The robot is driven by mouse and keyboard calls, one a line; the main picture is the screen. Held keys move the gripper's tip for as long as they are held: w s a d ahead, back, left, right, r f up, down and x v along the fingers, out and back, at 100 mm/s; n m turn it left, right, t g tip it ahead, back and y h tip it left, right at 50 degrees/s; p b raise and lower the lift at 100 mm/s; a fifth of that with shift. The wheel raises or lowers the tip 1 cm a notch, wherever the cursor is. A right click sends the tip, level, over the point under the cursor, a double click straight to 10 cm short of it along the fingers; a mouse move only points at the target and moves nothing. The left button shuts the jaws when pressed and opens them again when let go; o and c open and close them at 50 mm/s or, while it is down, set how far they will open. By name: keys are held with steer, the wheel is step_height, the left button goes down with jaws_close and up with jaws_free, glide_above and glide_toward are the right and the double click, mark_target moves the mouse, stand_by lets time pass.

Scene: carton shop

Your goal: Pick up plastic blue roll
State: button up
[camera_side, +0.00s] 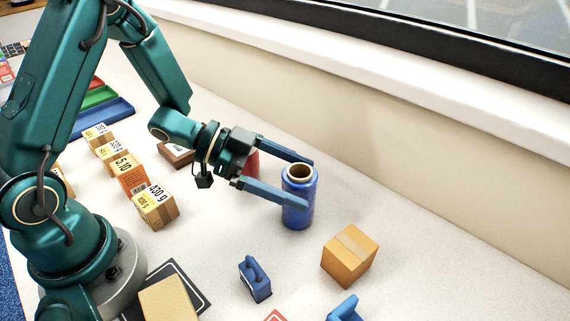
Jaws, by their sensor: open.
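The blue plastic roll (299,203) stands upright on the pale table, right of centre, with a tan core showing at its top. My gripper (308,183) is open, its two long blue fingers pointing right. One fingertip is near the far side of the roll's top, and the other overlaps its near-left side in the picture. The roll appears to be between or just at the fingertips. I cannot tell whether either finger touches it.
A red object (253,162) is partly hidden behind my gripper. A cardboard box (349,256) stands right of the roll. A blue tool-like object (255,279) is in front. Several labelled cartons (155,206) line the left. A wall and ledge run behind.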

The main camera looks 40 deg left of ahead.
mark_target(313, 220)
steer(key=shift+x, duration=2.05)
jaws_close()
